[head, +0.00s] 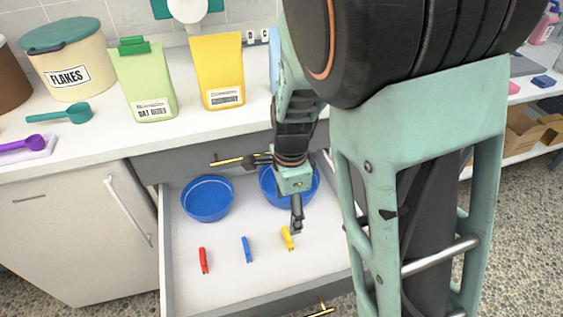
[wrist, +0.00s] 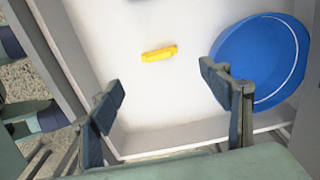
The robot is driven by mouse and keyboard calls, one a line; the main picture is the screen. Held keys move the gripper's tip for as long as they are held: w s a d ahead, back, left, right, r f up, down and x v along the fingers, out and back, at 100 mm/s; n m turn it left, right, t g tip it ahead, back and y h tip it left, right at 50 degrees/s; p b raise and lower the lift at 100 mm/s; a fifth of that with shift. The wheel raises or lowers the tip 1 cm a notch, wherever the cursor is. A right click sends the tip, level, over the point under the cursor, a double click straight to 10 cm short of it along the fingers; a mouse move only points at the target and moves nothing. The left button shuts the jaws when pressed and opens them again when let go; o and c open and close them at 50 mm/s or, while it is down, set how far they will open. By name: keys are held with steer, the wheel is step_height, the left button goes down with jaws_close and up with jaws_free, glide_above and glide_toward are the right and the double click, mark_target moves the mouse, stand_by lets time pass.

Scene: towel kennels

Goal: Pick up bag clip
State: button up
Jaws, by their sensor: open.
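Three small bag clips lie apart on the white floor of the open drawer in the head view: a red clip (head: 203,260), a blue clip (head: 247,249) and a yellow clip (head: 288,239). A green clip (head: 133,46) sits on top of the green bag. My gripper (head: 297,217) is over the drawer, close to the yellow clip. In the wrist view my gripper (wrist: 165,87) is open and empty. The yellow clip (wrist: 159,54) lies beyond the gap between the fingers, untouched. A dark bit at the wrist view's top edge is too cropped to identify.
Two blue bowls stand at the drawer's back: the left bowl (head: 207,198) and the right bowl (wrist: 262,62), partly behind my arm in the head view. Drawer walls (head: 166,250) enclose the clips. The counter (head: 90,130) above holds bags, a flakes tub and scoops.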

mark_target(288, 232)
steer(key=shift+w+f, duration=0.15)
steer(key=shift+f, duration=0.7)
step_height(288, 232, down, 5)
steer(key=b, duration=0.2)
steer(key=shift+d+f+b, duration=0.1)
steer(key=shift+b, duration=0.25)
steer(key=f+b, duration=0.3)
steer(key=f, duration=0.2)
steer(key=shift+d, duration=0.2)
steer(key=shift+r, duration=0.1)
steer(key=c, duration=0.9)
